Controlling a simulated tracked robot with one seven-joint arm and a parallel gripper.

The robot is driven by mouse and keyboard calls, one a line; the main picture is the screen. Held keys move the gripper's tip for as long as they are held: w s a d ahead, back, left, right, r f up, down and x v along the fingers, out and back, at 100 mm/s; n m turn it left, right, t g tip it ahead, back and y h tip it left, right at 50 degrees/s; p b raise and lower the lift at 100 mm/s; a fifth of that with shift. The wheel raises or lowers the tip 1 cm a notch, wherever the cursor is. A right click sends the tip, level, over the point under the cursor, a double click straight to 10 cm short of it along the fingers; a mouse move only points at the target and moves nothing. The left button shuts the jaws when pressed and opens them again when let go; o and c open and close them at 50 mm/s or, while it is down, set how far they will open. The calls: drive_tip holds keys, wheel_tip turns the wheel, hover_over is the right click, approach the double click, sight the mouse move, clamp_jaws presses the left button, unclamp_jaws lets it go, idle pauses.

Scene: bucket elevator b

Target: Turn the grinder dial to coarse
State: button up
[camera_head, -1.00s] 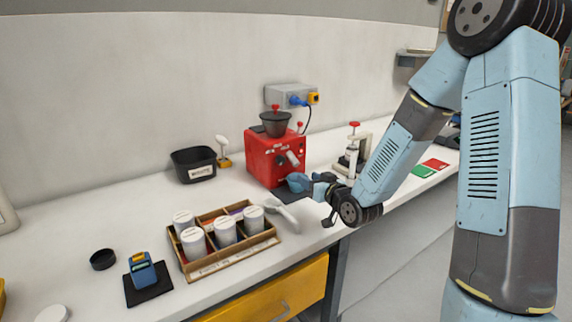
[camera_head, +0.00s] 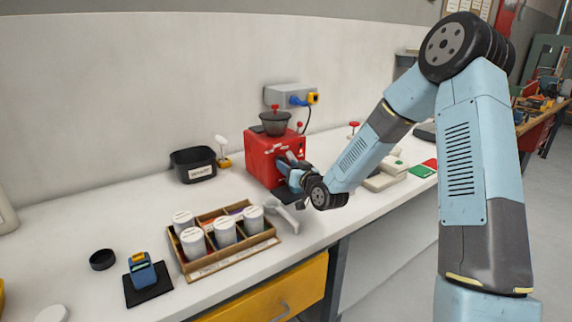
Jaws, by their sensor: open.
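The red grinder (camera_head: 263,154) stands on the bench against the wall, with a dark hopper (camera_head: 275,123) on top. My gripper (camera_head: 287,164) is at the grinder's front face, where the dial is. It is open, with its fingers close around or beside the dial; I cannot tell if they touch it. The dial and most of its markings are hidden behind my gripper and wrist. A small red-topped lever shows at the grinder's right edge.
A wooden tray (camera_head: 236,263) with several white canisters lies front left of the grinder. A pale scoop-like item (camera_head: 287,219) lies below my wrist. A black bin (camera_head: 194,165) is at the left. A wall socket box (camera_head: 290,94) with a cable is behind. Red and green pads (camera_head: 424,170) lie right.

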drive_tip(key=shift+x, duration=1.45)
drive_tip(key=shift+c, duration=0.4)
drive_tip(key=shift+d, duration=0.1)
drive_tip(key=c, duration=0.7)
